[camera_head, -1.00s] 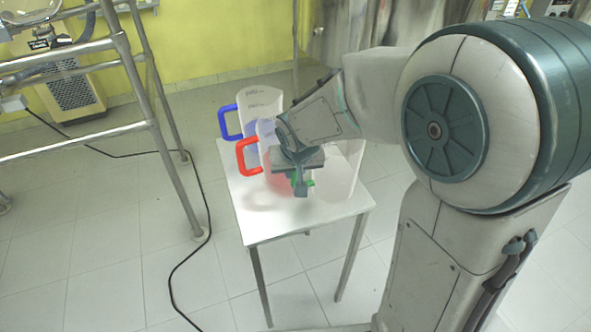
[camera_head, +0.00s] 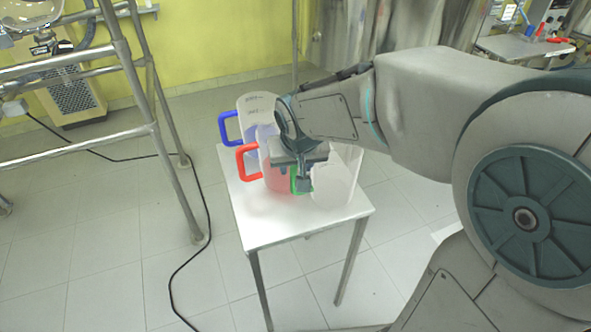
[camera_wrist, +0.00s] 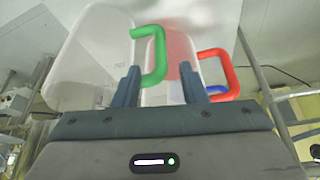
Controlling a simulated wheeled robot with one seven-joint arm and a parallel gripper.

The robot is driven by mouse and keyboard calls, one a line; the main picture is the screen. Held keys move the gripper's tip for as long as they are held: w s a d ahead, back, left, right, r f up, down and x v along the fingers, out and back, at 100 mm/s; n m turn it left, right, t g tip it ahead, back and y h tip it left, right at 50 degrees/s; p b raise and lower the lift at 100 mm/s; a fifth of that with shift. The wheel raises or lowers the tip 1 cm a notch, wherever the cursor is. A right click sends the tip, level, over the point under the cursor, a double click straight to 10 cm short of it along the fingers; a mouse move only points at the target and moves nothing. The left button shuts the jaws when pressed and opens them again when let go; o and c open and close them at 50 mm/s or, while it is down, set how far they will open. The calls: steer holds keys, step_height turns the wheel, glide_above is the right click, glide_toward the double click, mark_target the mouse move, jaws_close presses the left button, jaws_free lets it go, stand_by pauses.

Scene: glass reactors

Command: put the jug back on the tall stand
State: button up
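Three clear jugs stand close together on a white-topped table. One has a blue handle (camera_head: 225,128), one a red handle (camera_head: 242,163) and reddish contents, and one a green handle. The green-handled jug (camera_head: 336,187) is at the right and looks empty. My gripper (camera_head: 304,180) is over the table beside it, hiding part of its handle. In the wrist view, the two fingers of my gripper (camera_wrist: 159,76) are apart, with the green handle (camera_wrist: 159,50) in line with the gap between them. I see no clear contact. I cannot tell which support is the tall stand.
The white table (camera_head: 265,228) has bare top at its front edge. A metal tube frame (camera_head: 140,75) stands at the left, with a black cable (camera_head: 205,205) on the floor between. Another bench (camera_head: 525,47) is at the back right.

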steer(key=v, duration=0.5)
steer(key=s+d+f+m+g, duration=0.1)
steer(key=s+d+f+g, duration=0.1)
steer(key=s+d, duration=0.8)
steer(key=s+f, duration=0.1)
steer(key=s, duration=0.2)
steer(key=shift+s+d+f, duration=0.25)
steer(key=shift+f, duration=0.1)
steer(key=shift+a, duration=0.1)
